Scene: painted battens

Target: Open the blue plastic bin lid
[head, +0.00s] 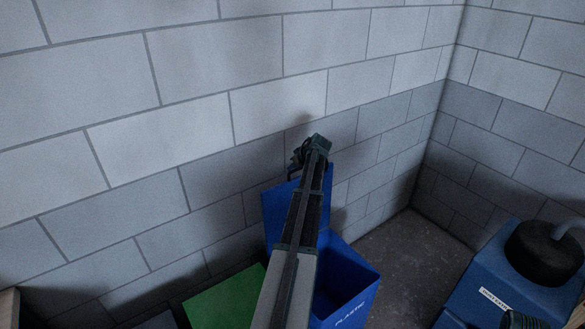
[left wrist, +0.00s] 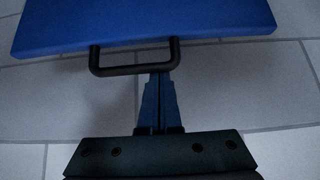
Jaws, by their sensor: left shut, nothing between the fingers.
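The blue plastic bin (head: 348,284) stands by the wall, with "PLASTIC" on its front. Its blue lid (head: 279,213) is raised, standing up behind the opening by the wall, so the bin is open. My left arm crosses in front and hides part of both. My left gripper (head: 312,150) is at the top edge of the lid. In the left wrist view the lid (left wrist: 140,24) fills the top, with its black handle (left wrist: 105,68) below. The left gripper's fingers (left wrist: 160,84) are shut and empty, with their tips at the handle; contact is unclear. My right gripper is not seen.
A green lid (head: 225,301) is just left of the blue bin. A blue container with a black round top (head: 546,252) stands at the right. A grey block wall (head: 215,100) is close behind. Bare floor (head: 415,250) shows between the bin and the blue container.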

